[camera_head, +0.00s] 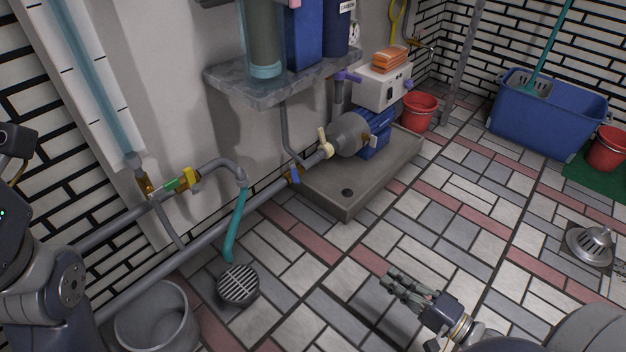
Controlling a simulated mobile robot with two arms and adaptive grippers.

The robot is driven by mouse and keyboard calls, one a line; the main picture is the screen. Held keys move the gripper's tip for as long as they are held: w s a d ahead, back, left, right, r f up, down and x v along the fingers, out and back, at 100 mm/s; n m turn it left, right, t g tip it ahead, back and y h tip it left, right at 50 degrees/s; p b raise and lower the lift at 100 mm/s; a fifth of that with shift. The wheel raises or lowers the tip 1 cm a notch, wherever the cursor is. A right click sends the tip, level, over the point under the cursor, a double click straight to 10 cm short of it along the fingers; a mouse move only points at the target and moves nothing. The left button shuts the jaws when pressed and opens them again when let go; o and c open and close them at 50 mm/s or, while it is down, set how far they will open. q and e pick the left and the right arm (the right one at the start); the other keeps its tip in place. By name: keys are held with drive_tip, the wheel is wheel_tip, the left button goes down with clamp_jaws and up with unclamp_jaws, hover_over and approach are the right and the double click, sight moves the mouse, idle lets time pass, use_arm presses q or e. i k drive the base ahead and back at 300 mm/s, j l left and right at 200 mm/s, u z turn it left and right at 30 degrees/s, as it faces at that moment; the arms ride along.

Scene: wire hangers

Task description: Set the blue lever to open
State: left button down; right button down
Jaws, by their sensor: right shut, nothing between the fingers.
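The blue lever (293,177) sits on the lower grey pipe (262,198), just left of the pump's base. It is small, and its exact angle to the pipe is hard to tell. My right gripper (388,282) is over the tiled floor at the lower middle, pointing left, shut and empty. It is well apart from the lever, below and to the right of it in the picture. Part of my left arm (60,285) shows at the left edge; its gripper does not show.
Other valves have a green handle (176,184), a yellow handle (190,178) and a cream handle (324,141). A pump (352,133) stands on a concrete plinth (345,205). A teal hose (236,225) hangs to a floor drain (238,285). A grey bucket (155,325) stands lower left. The middle floor is clear.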

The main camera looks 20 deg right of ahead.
sight(295, 173)
drive_tip(key=i+l+u, duration=0.25)
drive_tip(key=i+l, duration=0.35)
drive_tip(key=i, duration=0.15)
